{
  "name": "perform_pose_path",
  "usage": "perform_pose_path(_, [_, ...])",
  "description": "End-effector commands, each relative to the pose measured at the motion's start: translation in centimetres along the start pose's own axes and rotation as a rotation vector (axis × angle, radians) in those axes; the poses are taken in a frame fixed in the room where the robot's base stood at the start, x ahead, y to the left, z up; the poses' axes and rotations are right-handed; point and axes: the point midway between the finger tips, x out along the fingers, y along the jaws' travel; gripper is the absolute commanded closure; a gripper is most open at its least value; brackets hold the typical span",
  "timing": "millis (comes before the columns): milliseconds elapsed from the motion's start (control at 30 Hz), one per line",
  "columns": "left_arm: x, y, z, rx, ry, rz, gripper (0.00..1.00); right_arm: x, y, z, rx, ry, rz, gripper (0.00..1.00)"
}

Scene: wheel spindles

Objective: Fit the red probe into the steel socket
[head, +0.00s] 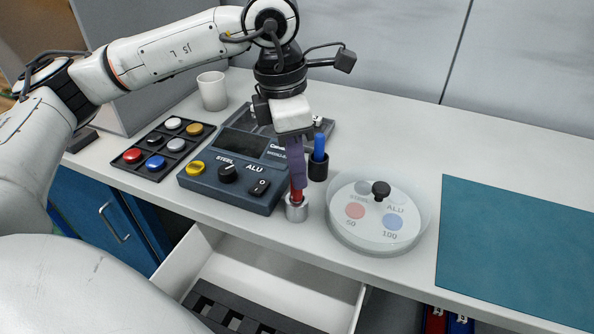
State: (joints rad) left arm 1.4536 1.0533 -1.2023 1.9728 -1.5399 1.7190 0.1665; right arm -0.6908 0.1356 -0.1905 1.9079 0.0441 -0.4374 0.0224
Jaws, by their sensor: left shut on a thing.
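My left gripper (296,170) points down over the counter's front part and is shut on the red probe (297,194). The probe is upright, and its lower end is at the mouth of the steel socket (297,210), a short silver cylinder near the counter edge. The probe's tip is hidden by the socket's rim, so I cannot tell how deep it sits. A blue probe (319,146) stands in a black holder (318,168) just behind and to the right. My right gripper is not in view.
A dark control box (234,200) with knobs stands left of the socket, a round clear-lidded dish (345,232) right of it. A tray of coloured discs (154,173) and a white cup (212,91) are at left. An open drawer (275,262) is below. A teal mat (515,245) lies right.

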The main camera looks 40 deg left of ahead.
Motion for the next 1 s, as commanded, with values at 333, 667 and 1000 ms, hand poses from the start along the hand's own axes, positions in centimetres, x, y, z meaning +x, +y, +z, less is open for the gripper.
perform_pose_path(333, [1.5, 0.0, -0.2, 0.000, -0.001, 0.001, 1.00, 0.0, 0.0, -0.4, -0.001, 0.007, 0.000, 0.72])
perform_pose_path(667, [1.8, 0.0, -0.2, 0.000, 0.000, 0.000, 0.65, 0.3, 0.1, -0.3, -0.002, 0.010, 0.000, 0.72])
perform_pose_path(1000, [1.3, 0.0, -0.2, 0.000, -0.001, 0.000, 0.65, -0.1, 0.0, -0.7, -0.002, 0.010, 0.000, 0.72])
